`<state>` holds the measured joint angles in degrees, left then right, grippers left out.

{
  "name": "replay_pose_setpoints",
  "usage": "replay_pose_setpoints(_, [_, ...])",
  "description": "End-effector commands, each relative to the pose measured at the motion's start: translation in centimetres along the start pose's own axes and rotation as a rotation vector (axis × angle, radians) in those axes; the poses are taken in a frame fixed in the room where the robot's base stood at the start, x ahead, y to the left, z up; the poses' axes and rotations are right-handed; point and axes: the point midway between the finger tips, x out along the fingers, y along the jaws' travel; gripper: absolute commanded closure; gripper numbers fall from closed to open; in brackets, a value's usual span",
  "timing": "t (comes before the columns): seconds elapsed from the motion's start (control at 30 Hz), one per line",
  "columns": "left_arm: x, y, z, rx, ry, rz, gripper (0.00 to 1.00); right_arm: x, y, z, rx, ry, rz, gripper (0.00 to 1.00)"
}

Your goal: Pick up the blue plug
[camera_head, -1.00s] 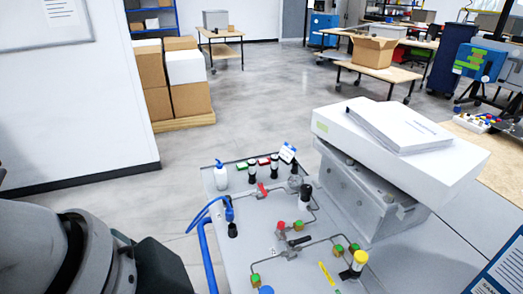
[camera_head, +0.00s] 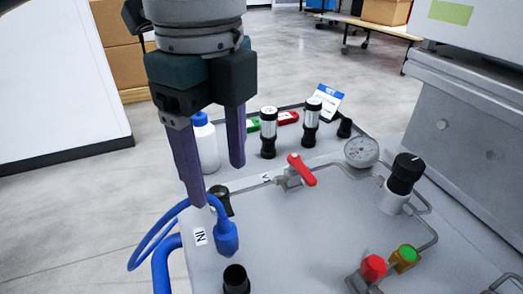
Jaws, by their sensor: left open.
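The blue plug (camera_head: 226,238) sits on the grey panel (camera_head: 300,235), at the end of a thin blue tube that loops out to the left. A thicker blue hose runs down beside that loop. My left gripper (camera_head: 215,184) comes down from the top with two purple fingers, spread apart and empty. Its fingertips are above the plug in the picture, and the nearer finger overlaps the blue tube. I cannot tell how high the fingertips are above the panel. My right gripper is not in view.
A black fitting (camera_head: 220,199) stands behind the plug and a black socket (camera_head: 236,279) in front. A white bottle (camera_head: 204,148), a red-handled valve (camera_head: 301,170), a gauge (camera_head: 361,151) and a black knob (camera_head: 405,172) stand around. A large grey box (camera_head: 470,130) is at right.

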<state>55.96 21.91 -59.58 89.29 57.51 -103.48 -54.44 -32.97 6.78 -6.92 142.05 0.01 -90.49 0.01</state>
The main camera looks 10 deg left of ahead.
Motion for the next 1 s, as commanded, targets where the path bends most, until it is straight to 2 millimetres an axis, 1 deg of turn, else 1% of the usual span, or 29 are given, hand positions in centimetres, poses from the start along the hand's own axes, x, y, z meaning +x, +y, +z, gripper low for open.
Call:
replay_pose_setpoints(0.03, [0.9, 0.1, 0.0, 0.0, -0.001, 0.006, 0.3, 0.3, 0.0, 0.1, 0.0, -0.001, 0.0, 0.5])
replay_pose_setpoints(0.1, [2.0, 0.2, 0.0, 0.0, -0.001, 0.006, 0.3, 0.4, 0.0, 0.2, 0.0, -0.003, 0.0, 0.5])
replay_pose_setpoints(0.2, [3.4, 0.1, 0.0, -0.001, 0.0, 0.005, 0.3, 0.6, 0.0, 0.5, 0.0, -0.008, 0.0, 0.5])
replay_pose_setpoints(0.37, [4.6, 0.2, -0.1, 0.0, -0.001, 0.003, 0.3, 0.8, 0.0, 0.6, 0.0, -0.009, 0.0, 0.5])
replay_pose_setpoints(0.53, [7.3, 0.9, -0.4, -0.001, 0.0, 0.004, 0.3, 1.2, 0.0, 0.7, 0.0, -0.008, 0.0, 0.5])
replay_pose_setpoints(0.63, [8.7, 0.8, -0.3, -0.002, -0.001, 0.002, 0.3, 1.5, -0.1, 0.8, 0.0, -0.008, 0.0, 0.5])
replay_pose_setpoints(0.73, [9.3, 0.8, -0.4, -0.001, 0.0, 0.0, 0.3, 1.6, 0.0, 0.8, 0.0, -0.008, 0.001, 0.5])
replay_pose_setpoints(0.93, [9.3, 0.8, -0.4, -0.001, -0.001, -0.001, 0.3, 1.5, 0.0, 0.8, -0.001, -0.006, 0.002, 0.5])
replay_pose_setpoints(0.97, [9.3, 0.8, -0.4, -0.001, -0.001, -0.001, 0.31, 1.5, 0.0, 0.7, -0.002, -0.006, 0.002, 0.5])
replay_pose_setpoints(1.0, [9.3, 0.8, -0.4, -0.001, -0.001, -0.001, 0.36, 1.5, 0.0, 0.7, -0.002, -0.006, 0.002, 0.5])
